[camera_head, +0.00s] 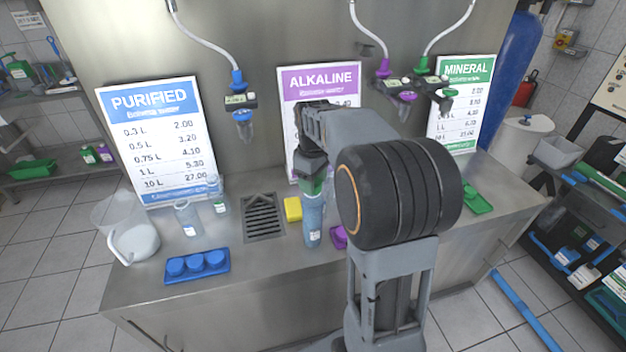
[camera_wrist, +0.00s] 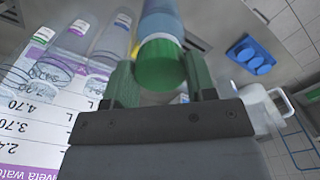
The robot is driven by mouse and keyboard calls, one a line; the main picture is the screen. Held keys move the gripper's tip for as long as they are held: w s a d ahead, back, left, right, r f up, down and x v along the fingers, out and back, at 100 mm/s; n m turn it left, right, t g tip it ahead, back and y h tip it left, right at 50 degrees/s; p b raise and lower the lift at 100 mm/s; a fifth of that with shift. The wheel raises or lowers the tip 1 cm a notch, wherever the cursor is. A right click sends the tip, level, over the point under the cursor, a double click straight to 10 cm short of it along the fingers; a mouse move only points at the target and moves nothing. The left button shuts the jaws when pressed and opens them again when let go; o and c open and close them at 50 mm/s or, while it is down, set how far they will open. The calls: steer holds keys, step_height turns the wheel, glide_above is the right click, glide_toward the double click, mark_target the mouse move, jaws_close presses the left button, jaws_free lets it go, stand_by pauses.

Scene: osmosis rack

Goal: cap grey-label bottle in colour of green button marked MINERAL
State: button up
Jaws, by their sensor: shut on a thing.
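A tall blue-tinted bottle (camera_head: 313,222) stands upright near the middle of the steel counter, with a pale label low on its side whose colour I cannot tell. A green cap (camera_head: 313,186) is at the bottle's mouth. My gripper (camera_head: 313,172) is above the bottle, shut on this cap. In the wrist view the green cap (camera_wrist: 160,66) sits between the fingers, with the bottle (camera_wrist: 160,20) directly beyond it. I cannot tell whether the cap is threaded on. The MINERAL sign (camera_head: 462,100) is green. A green cap tray (camera_head: 477,199) lies at the right, partly hidden by my arm.
A yellow sponge (camera_head: 293,209) and a drain grate (camera_head: 263,217) are left of the bottle. A blue tray of caps (camera_head: 197,265), small bottles (camera_head: 187,220) and a clear jug (camera_head: 133,236) stand farther left. A purple tray (camera_head: 338,238) is close on the right.

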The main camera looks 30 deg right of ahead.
steer(key=shift+f, duration=0.45)
stand_by(0.6)
stand_by(0.5)
steer(key=o, duration=1)
steer(key=shift+r, duration=0.15)
steer(key=shift+o, duration=0.4)
steer(key=shift+o, duration=1.4)
steer(key=shift+r, duration=0.15)
steer(key=shift+r+p, duration=2.55)
steer(key=shift+r, duration=0.4)
